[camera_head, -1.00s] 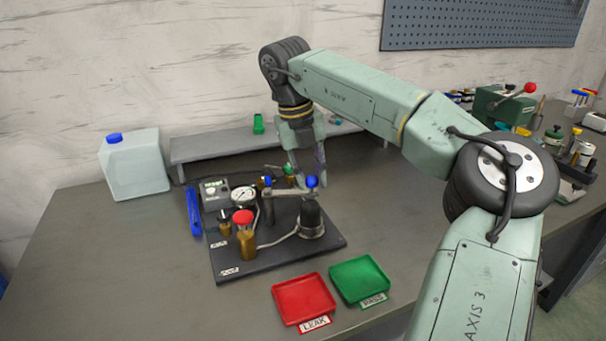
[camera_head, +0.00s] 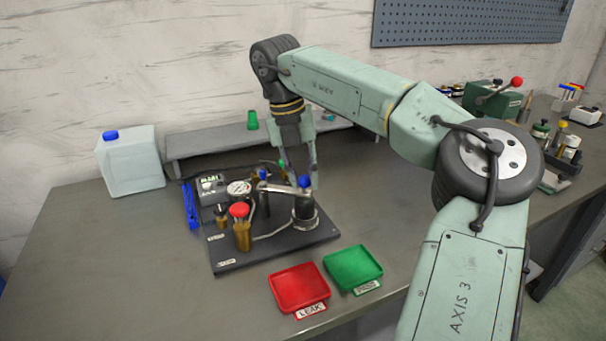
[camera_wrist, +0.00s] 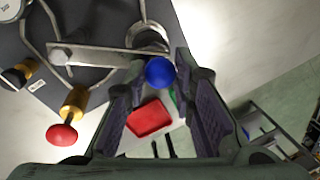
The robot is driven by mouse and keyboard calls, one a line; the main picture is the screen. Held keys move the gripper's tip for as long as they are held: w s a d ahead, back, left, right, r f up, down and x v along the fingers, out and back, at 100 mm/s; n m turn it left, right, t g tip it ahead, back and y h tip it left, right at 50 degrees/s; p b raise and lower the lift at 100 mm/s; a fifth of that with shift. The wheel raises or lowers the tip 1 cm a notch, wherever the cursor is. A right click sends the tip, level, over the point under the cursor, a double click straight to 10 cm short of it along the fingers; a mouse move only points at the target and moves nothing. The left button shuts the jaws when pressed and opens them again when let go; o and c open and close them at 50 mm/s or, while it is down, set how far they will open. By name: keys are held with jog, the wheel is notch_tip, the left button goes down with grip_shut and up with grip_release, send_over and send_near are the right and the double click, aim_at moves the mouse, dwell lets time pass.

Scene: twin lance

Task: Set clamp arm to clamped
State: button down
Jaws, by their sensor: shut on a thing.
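The clamp arm (camera_head: 281,188) is a flat metal bar with a blue ball knob (camera_head: 305,182) at its right end. It reaches over the dark cylinder (camera_head: 304,206) on the black base plate (camera_head: 262,252). In the wrist view the clamp arm (camera_wrist: 100,57) runs left from the blue knob (camera_wrist: 160,71). My gripper (camera_head: 303,176) points down at the knob. In the wrist view my gripper (camera_wrist: 165,82) has the knob between its fingers, shut on it. The exact contact is partly hidden.
A red-topped brass valve (camera_head: 242,228) and a gauge (camera_head: 239,188) stand on the plate. A red tray (camera_head: 299,288) and a green tray (camera_head: 352,268) lie in front. A grey shelf (camera_head: 215,145) is behind.

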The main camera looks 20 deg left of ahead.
aim_at(296, 191)
jog(key=c, duration=1.3)
grip_release()
jog(key=shift+c, duration=0.2)
notch_tip(296, 191, up, 7)
jog(key=a, duration=0.1)
jog(key=shift+s+a+r, duration=0.2)
jog(key=shift+s, duration=0.05)
